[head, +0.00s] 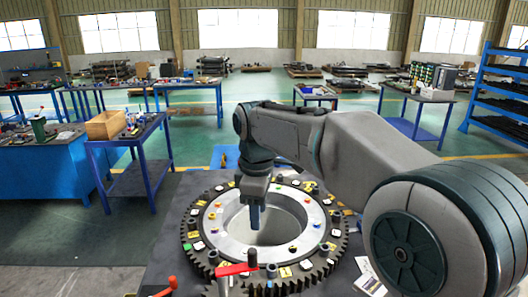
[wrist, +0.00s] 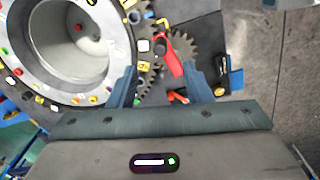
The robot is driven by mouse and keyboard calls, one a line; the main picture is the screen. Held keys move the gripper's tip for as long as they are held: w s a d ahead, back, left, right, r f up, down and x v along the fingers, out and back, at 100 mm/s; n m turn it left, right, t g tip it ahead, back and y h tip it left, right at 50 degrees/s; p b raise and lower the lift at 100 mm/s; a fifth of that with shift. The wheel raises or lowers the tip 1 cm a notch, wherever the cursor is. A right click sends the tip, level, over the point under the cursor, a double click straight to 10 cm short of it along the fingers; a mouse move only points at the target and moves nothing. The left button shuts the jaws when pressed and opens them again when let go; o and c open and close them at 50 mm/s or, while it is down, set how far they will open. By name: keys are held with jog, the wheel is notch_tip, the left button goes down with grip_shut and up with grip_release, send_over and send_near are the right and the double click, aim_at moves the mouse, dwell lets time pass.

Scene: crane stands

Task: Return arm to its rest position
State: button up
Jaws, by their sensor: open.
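My arm reaches forward from the right in the head view, and my gripper (head: 255,216) points down over the large gear ring. In the wrist view my gripper (wrist: 168,88) has its two fingers wide apart, with nothing between them. The gear ring (head: 333,266) has dark teeth, a pale metal inner ring (head: 302,245) and a round central opening. Small coloured pieces sit around its top. In the wrist view the ring (wrist: 101,98) fills the upper left. My arm hides part of the ring's far side in the head view.
A red-handled crank (head: 238,269) stands at the ring's front edge, and it lies close beyond my fingers in the wrist view (wrist: 172,62). A blue-framed table (head: 140,135) with a wooden box (head: 106,125) stands left. A blue shelf rack (head: 497,95) stands right. Green floor lies open behind.

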jog(key=s+d+f+m+t, duration=0.1)
jog(key=s+d+f+m, duration=0.3)
jog(key=s+d+m, duration=0.4)
jog(key=s+d+f+m+t, duration=0.2)
jog(key=s+d+f+m, duration=0.2)
jog(key=s+d+m, duration=0.4)
jog(key=s+d, duration=0.2)
jog(key=s, duration=0.1)
jog(key=shift+f, duration=0.25)
jog(key=shift+c, duration=0.9)
